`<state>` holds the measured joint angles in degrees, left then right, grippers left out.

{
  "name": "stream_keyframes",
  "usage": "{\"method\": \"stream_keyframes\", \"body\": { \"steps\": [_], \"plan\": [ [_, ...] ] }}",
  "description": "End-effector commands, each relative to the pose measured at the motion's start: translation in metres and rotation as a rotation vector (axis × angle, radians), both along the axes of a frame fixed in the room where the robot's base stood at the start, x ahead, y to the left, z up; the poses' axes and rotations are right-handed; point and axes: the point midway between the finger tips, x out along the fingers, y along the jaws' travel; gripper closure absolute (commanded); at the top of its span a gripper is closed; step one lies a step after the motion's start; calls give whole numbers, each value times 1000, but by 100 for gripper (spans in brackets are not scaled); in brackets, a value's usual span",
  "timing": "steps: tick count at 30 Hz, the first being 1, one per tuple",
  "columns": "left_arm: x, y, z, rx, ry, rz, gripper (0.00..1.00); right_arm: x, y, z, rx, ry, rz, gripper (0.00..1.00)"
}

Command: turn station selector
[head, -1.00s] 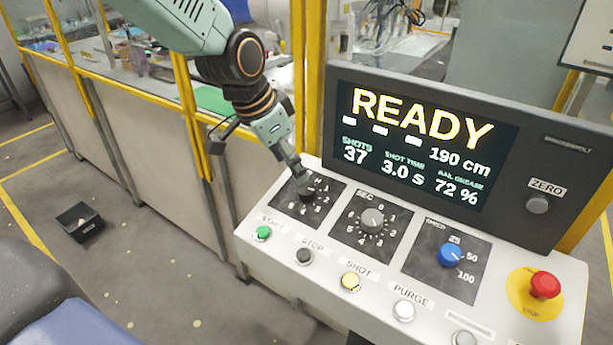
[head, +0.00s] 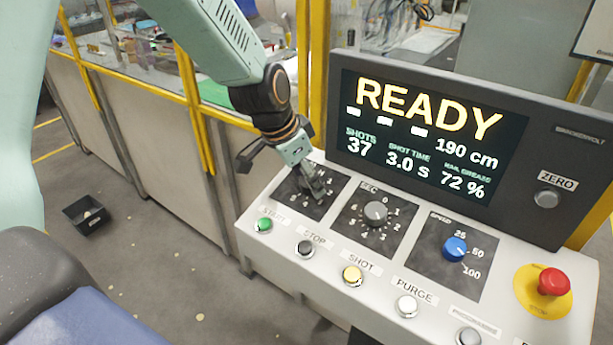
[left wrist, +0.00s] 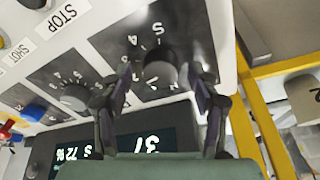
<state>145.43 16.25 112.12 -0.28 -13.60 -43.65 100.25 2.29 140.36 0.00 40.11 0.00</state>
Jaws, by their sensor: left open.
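The station selector is a dark round knob (left wrist: 160,68) on a dark numbered plate at the left end of the console. In the left wrist view it lies between the two fingers of my left gripper (left wrist: 160,76), which are spread apart with one on each side. Whether the fingers touch it cannot be told. In the head view my left gripper (head: 316,188) comes down over the selector's plate (head: 292,200) and hides most of the knob. My right gripper is not in view.
Beside the selector are the SEC dial (head: 375,213) and the blue speed knob (head: 455,249). The green start button (head: 264,225), other buttons and the red stop button (head: 553,281) sit close by. The READY display (head: 425,135) rises behind. Yellow-framed fencing stands left.

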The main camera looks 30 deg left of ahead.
Motion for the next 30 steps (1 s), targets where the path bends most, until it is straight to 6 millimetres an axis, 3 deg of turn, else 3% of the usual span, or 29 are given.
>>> {"method": "stream_keyframes", "body": {
  "steps": [4,22,30],
  "plan": [
    [1,0,0,1,1,0,41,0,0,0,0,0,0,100],
    [1,0,1,0,1,0,92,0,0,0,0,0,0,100],
    [0,0,1,-4,3,13,94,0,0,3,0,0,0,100]
  ]
}}
